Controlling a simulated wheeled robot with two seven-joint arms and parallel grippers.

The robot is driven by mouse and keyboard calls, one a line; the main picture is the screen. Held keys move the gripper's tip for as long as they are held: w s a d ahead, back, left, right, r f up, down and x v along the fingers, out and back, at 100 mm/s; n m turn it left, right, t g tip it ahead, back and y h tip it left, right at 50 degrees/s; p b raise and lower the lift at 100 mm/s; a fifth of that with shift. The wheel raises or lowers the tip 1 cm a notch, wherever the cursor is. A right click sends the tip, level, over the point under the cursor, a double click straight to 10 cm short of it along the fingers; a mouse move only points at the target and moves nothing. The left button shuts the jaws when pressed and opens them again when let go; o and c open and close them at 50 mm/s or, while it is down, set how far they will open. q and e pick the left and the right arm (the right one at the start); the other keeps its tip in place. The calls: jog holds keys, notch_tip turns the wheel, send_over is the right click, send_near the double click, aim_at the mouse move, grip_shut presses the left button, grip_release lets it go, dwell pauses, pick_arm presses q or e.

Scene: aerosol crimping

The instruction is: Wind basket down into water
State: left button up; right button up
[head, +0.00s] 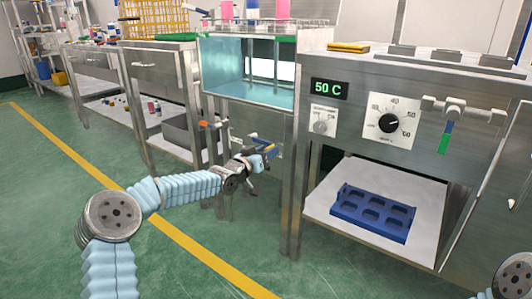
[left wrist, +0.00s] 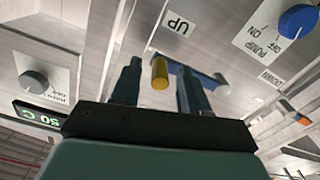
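The crank handle (left wrist: 205,76) is a blue-grey bar with a brass grip (left wrist: 160,73), between the UP and DOWN labels in the left wrist view. My left gripper (left wrist: 160,82) is open, its two dark fingers on either side of the brass grip with gaps visible. In the head view my left gripper (head: 264,156) is at the front panel below the water tank (head: 250,84). The tank has a glass front and teal water. A wire rack (head: 262,24) with pink and blue cans stands above it; I cannot tell if this is the basket. My right gripper is not in view.
Right of the tank is a steel cabinet with a 50 C display (head: 329,89) and temperature dial (head: 394,122). A blue tray (head: 372,213) sits on its lower shelf. A blue pump knob (left wrist: 298,22) is near the crank. Green floor in front is clear.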

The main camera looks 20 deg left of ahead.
pick_arm(q)
grip_shut()
